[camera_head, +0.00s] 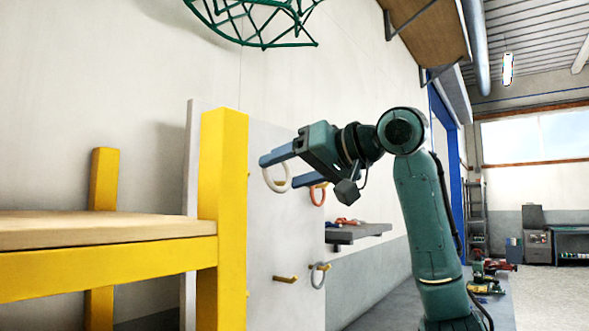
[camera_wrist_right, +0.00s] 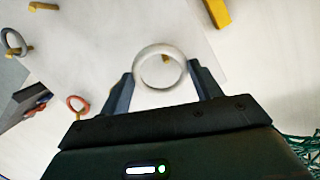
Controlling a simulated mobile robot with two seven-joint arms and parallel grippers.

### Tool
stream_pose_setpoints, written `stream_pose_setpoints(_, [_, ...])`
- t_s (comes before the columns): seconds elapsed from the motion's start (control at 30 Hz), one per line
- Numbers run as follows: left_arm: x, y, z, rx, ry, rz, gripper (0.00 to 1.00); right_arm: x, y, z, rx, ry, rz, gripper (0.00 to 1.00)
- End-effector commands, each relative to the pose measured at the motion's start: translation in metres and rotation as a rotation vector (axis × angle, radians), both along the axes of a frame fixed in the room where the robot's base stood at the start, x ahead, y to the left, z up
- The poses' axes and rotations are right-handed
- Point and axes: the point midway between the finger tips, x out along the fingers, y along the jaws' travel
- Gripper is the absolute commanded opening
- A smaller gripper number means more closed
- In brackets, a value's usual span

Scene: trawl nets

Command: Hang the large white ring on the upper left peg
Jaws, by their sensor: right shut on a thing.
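The large white ring (camera_head: 266,181) hangs upright from my right gripper (camera_head: 279,154) in front of the white peg board (camera_head: 262,255). My right gripper is shut on it, with its two blue-grey fingers on the rim. In the right wrist view the white ring (camera_wrist_right: 138,69) sits between the fingertips (camera_wrist_right: 160,80). A small tan spot, perhaps the upper left peg (camera_wrist_right: 165,57), shows within its opening. I cannot tell whether that peg passes through the ring or stays behind it. My left gripper is not in view.
An orange ring (camera_head: 323,196) hangs on the upper right peg and a grey ring (camera_head: 314,278) on the lower right peg. The lower left peg (camera_head: 285,279) is bare. A yellow post (camera_head: 222,220) stands left of the board. A grey shelf (camera_head: 358,232) juts out at the right.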

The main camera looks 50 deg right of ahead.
Motion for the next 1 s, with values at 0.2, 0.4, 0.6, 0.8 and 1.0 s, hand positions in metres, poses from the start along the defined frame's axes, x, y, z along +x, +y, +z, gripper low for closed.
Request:
stream_pose_setpoints(0.2, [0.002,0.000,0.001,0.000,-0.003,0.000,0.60,0.014,0.001,-0.001,0.000,0.000,0.000,0.37])
stream_pose_setpoints(0.4, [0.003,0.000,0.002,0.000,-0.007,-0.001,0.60,0.026,0.002,-0.002,0.000,0.001,0.000,0.37])
stream_pose_setpoints(0.6, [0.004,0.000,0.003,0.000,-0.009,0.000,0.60,0.037,0.003,-0.003,0.001,0.000,0.000,0.37])
stream_pose_setpoints(0.8, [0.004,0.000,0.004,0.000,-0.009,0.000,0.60,0.049,0.004,-0.004,0.000,0.000,0.000,0.37])
stream_pose_setpoints(1.0, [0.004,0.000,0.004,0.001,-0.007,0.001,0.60,0.061,0.005,-0.005,0.000,0.000,-0.001,0.37])
